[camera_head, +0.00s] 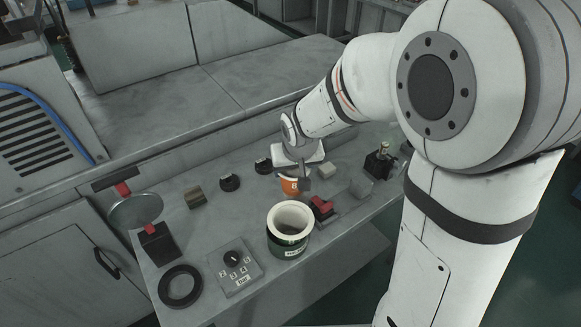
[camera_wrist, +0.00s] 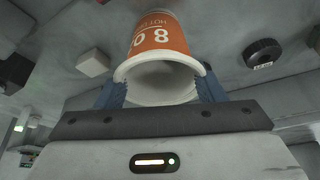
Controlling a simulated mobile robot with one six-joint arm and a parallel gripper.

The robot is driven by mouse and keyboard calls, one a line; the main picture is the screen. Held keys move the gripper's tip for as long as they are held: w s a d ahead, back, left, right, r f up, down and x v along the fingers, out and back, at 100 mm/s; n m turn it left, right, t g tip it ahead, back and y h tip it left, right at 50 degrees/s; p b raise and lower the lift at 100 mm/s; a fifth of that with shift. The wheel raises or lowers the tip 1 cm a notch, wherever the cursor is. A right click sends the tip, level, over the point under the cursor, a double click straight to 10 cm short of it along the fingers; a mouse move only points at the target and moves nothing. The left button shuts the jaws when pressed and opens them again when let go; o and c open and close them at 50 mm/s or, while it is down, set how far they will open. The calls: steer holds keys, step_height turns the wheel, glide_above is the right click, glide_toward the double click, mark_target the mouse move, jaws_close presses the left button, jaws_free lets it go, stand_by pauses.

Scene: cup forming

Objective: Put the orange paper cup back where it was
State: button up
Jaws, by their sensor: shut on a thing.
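The orange paper cup (camera_wrist: 160,38) with a white rim and white lettering is between the two blue fingers of my gripper (camera_wrist: 160,92) in the wrist view. The fingers press on both sides of the cup near its rim. In the head view the orange cup (camera_head: 290,187) shows below my gripper (camera_head: 296,172), over the grey bench top. My gripper hides the cup's upper part there. I cannot tell whether the cup's base touches the bench.
A dark green can with a cream rim (camera_head: 289,243) stands in front of the cup. A red-and-black clamp (camera_head: 321,208) is close at its right. A control panel (camera_head: 234,266), a black ring (camera_head: 180,286) and a round mirror (camera_head: 136,210) are at the left.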

steer(key=o, duration=1.3)
steer(key=shift+c, duration=0.2)
steer(key=shift+r+p, duration=0.3)
steer(key=shift+r, duration=0.15)
steer(key=a+v, duration=0.1)
steer(key=v, duration=1)
steer(key=s+d+f+m+g, duration=0.1)
steer(key=s+d+f+m, duration=0.1)
steer(key=s+d, duration=1.2)
steer(key=shift+s+g+h, duration=0.4)
steer(key=shift+s, duration=0.2)
steer(key=shift+f, duration=0.1)
